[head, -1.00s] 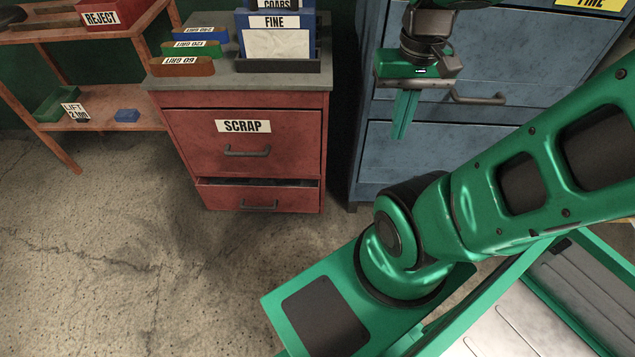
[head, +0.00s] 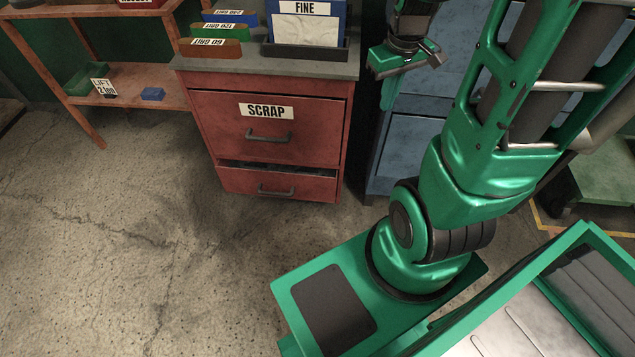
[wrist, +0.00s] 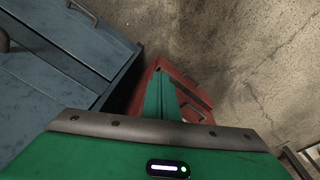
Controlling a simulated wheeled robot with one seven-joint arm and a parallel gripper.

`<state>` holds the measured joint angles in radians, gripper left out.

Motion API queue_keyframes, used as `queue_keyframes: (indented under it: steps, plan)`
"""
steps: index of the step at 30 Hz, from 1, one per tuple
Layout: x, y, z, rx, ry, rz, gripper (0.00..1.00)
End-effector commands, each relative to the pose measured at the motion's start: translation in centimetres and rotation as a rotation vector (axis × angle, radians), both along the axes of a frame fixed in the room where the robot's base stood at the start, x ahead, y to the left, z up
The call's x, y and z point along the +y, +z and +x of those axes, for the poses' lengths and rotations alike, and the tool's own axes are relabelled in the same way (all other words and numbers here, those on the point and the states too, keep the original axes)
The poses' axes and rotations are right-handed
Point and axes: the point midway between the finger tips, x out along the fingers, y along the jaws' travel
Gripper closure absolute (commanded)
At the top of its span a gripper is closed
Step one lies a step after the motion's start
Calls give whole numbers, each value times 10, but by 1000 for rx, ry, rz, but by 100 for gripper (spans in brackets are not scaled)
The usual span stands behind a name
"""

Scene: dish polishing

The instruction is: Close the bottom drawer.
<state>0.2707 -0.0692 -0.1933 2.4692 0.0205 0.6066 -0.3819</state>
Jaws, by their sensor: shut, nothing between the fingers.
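The red cabinet (head: 214,112) labelled SCRAP stands left of centre in the head view. Its bottom drawer (head: 305,188) is partly open, with a dark gap along its top edge and a grey handle (head: 276,191). The upper drawer (head: 310,135) looks shut. My gripper (head: 387,95) is up and to the right of the cabinet, in front of the blue cabinet, apart from the drawer. Its green fingers (wrist: 160,78) are shut and empty. In the wrist view the red cabinet (wrist: 138,92) shows beyond them, partly hidden by the fingers.
The blue cabinet (head: 412,150) stands close on the right. Sanding blocks (head: 215,48) and a FINE holder (head: 306,28) are on the red cabinet's top. An orange shelf (head: 120,85) is at left. The floor (head: 130,220) in front of the drawers is clear.

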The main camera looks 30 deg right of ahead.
Motion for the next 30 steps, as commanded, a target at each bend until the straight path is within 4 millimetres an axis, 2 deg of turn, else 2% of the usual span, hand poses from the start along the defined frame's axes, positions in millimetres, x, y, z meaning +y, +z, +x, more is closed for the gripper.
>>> queue_keyframes:
  steps: [1,6,15,24,30]
  plan:
    - [-3,-15,15,-1,46,-3,100]
    - [-7,-61,64,-46,212,-17,100]
    - [-3,-155,133,-141,473,-30,100]
    - [12,-260,176,-255,675,-50,100]
    - [25,-331,187,-333,772,-76,100]
